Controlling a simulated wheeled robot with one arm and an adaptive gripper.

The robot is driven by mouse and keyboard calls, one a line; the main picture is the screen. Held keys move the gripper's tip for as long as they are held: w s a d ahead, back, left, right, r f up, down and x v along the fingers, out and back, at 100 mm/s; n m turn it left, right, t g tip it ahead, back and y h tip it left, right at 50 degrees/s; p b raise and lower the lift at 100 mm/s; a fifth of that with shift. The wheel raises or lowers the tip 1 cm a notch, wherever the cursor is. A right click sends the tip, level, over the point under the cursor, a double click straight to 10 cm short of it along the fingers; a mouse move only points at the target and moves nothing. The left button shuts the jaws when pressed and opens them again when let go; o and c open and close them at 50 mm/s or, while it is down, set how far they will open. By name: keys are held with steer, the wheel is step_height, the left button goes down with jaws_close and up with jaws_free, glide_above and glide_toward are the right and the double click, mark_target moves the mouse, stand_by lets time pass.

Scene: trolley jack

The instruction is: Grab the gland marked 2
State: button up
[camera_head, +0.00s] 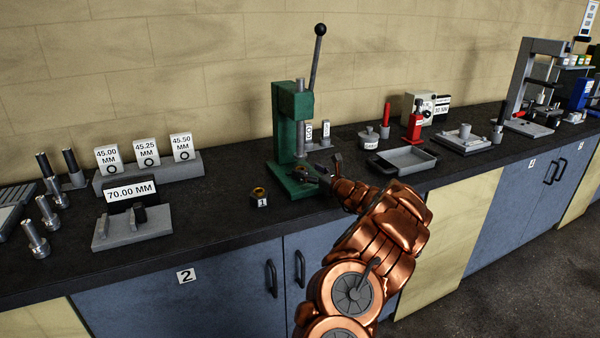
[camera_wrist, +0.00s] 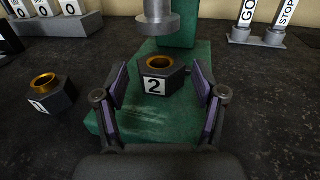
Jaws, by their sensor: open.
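The gland marked 2 (camera_wrist: 163,78) is a dark hexagonal piece with a brass-coloured ring in its top. In the wrist view it sits upright on the green base of the press, below the grey ram. My gripper (camera_wrist: 160,97) is open, with one finger on each side of the gland's near part and clear gaps to it.
The green press (camera_head: 289,118) has a long lever rising above it. Its ram (camera_wrist: 158,17) hangs close above and behind the gland. GO and STOP blocks (camera_wrist: 258,22) stand to the right. A grey tray (camera_head: 402,161) lies right of my arm.

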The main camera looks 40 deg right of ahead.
mark_target(304, 167)
steer(key=shift+w+d+f+p, duration=0.15)
steer(key=shift+w+p, duration=0.5)
steer(key=shift+w, duration=1.25)
steer(key=shift+c, duration=0.3)
jaws_close()
